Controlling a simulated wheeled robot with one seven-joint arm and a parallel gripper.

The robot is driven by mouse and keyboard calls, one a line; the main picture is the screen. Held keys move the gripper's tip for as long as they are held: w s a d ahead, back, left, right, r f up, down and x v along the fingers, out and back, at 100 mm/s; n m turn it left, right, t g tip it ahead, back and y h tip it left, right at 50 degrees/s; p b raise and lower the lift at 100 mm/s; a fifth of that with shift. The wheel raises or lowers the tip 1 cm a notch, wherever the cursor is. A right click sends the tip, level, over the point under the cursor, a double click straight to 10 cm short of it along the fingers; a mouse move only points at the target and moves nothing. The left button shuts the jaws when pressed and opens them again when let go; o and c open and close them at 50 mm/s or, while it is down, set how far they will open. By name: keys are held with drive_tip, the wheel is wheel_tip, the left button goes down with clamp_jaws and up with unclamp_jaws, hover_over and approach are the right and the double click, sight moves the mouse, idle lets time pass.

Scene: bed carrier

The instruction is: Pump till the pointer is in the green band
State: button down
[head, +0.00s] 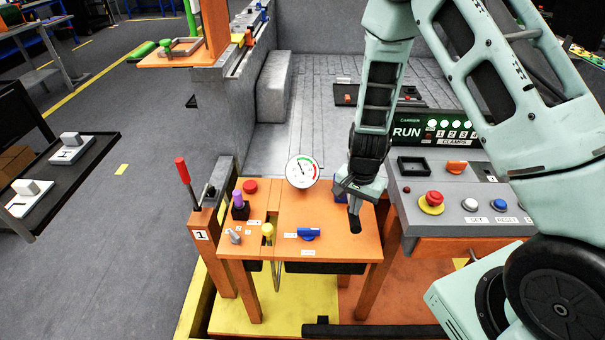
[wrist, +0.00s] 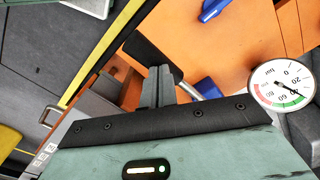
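The round white gauge (head: 302,171) stands at the back of the orange table. Its dark pointer leans up and left there, outside the green band at the upper right. The gauge also shows in the wrist view (wrist: 281,86), where the pointer lies near 40, just short of the green. The pump's blue body (wrist: 209,88) has a silver rod with a black grip (wrist: 136,47); in the head view the blue body is mostly hidden behind my gripper. My gripper (wrist: 158,70) has its fingers close together, over the black grip. Whether the grip is between them is hidden.
The orange table (head: 330,251) also carries a blue-handled valve (head: 309,233), a red button (head: 250,186), a purple knob (head: 238,199) and a yellow knob (head: 267,230). A red-topped lever (head: 183,170) stands at left. A grey control panel (head: 410,223) with a red stop button (head: 434,198) stands at right.

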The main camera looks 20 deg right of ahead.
wheel_tip(320, 180, up, 8)
drive_tip(key=w+p, duration=0.1)
drive_tip(key=p, duration=0.5)
drive_tip(key=shift+w+d+p, duration=0.2)
drive_tip(key=shift+d+p, duration=0.05)
drive_tip(key=shift+p, duration=0.1)
drive_tip(key=s+a+r+n+y+b, duration=0.1)
drive_tip(key=s+a+r+n, duration=0.3)
drive_tip(key=a+r, duration=0.3)
drive_tip(key=s+a+r+n+y+b, duration=0.1)
drive_tip(key=s+a+r+n+b, duration=0.2)
drive_tip(key=a, duration=0.5)
drive_tip(key=s+a+r+n, duration=0.2)
drive_tip(key=s+r+n, duration=0.2)
drive_tip(key=s, duration=0.4)
drive_tip(key=s+a+r+n+h+b, duration=0.1)
drive_tip(key=s+r+n, duration=0.3)
drive_tip(key=s+n, duration=0.3)
drive_tip(key=shift+s+a+r, duration=0.4)
drive_tip(key=shift+s, duration=0.45)
